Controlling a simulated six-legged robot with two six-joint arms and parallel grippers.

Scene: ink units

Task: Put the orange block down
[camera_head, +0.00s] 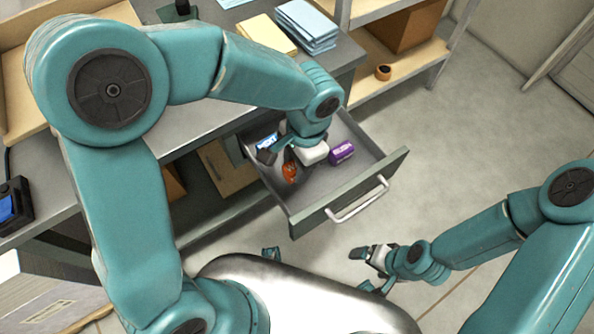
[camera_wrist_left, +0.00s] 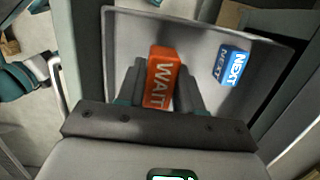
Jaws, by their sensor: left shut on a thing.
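In the head view the orange block (camera_head: 290,167) shows partly below my left gripper (camera_head: 282,158), inside the open drawer (camera_head: 352,192). I cannot tell whether the block touches the drawer floor. A blue block (camera_head: 267,142) marked NEXT lies in the drawer, and it also shows in the left wrist view (camera_wrist_left: 232,66). A purple block (camera_head: 342,152) lies in the drawer to the right. My right gripper (camera_head: 366,268) is outside the drawer, its fingers apart and empty.
The drawer's front has a light handle (camera_head: 358,201). The desk top (camera_head: 200,110) is above the drawer, with blue papers (camera_head: 306,25) and a yellow pad (camera_head: 266,34) at the back. A shelf (camera_head: 405,65) with a tape roll (camera_head: 383,72) stands behind.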

